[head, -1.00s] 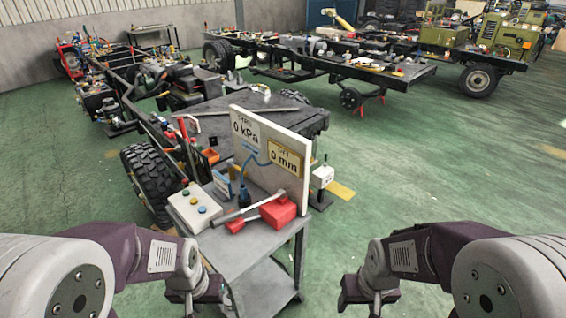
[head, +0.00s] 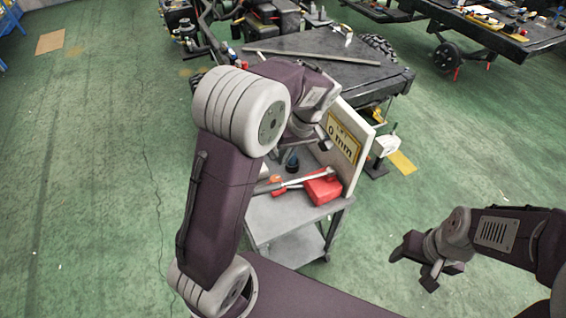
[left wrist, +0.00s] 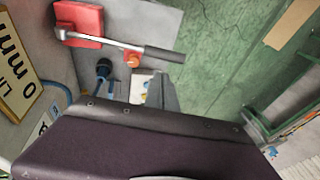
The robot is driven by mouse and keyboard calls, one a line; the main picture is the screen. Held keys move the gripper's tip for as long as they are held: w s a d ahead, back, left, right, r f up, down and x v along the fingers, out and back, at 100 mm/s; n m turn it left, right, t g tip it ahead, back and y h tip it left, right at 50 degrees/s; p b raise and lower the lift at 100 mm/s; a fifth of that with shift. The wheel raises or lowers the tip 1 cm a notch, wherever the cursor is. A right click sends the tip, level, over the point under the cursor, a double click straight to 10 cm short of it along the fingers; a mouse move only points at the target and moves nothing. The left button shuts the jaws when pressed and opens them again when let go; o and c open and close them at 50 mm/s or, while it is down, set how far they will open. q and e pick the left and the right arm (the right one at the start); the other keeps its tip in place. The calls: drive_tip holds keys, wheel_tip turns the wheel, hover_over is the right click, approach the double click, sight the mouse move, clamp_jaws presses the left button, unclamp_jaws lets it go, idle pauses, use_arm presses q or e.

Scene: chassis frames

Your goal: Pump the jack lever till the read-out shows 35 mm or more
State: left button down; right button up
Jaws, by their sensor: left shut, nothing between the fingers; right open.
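The red jack (head: 322,188) stands on the grey cart (head: 275,215). Its silver lever (head: 290,184) slopes to the left, with its end partly behind my left arm. In the left wrist view the jack (left wrist: 80,22) shows with its lever (left wrist: 110,41), which ends in a dark grip (left wrist: 164,54). The yellow lift read-out (head: 343,140) shows 0 mm; it also shows in the left wrist view (left wrist: 12,75). My left gripper (head: 325,142) is shut and empty, above the cart in front of the board and apart from the lever. My right gripper (head: 430,278) is open and empty, right of the cart.
The white board (head: 360,118) stands upright on the cart, its left part hidden by my left arm. A dark blue-black fitting (head: 292,161) stands beside the lever. A dark chassis bed (head: 330,60) lies behind.

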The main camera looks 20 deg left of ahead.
use_arm(q)
drive_tip(key=s, duration=0.3)
drive_tip(key=p, duration=0.1)
approach(267, 188)
drive_tip(key=f, duration=0.1)
drive_tip(key=p+x, duration=0.1)
drive_tip(key=x, duration=0.4)
drive_tip(key=shift+a+f, duration=0.1)
drive_tip(key=shift+a, duration=0.15)
drive_tip(key=shift+s+a+f, duration=0.1)
drive_tip(key=shift+f, duration=0.15)
use_arm(e)
drive_tip(key=r, duration=0.1)
drive_tip(key=s+r, duration=0.1)
drive_tip(key=r, duration=0.1)
drive_tip(key=shift+s+a, duration=0.2)
drive_tip(key=shift+s, duration=0.05)
drive_tip(key=shift+w+f, duration=0.1)
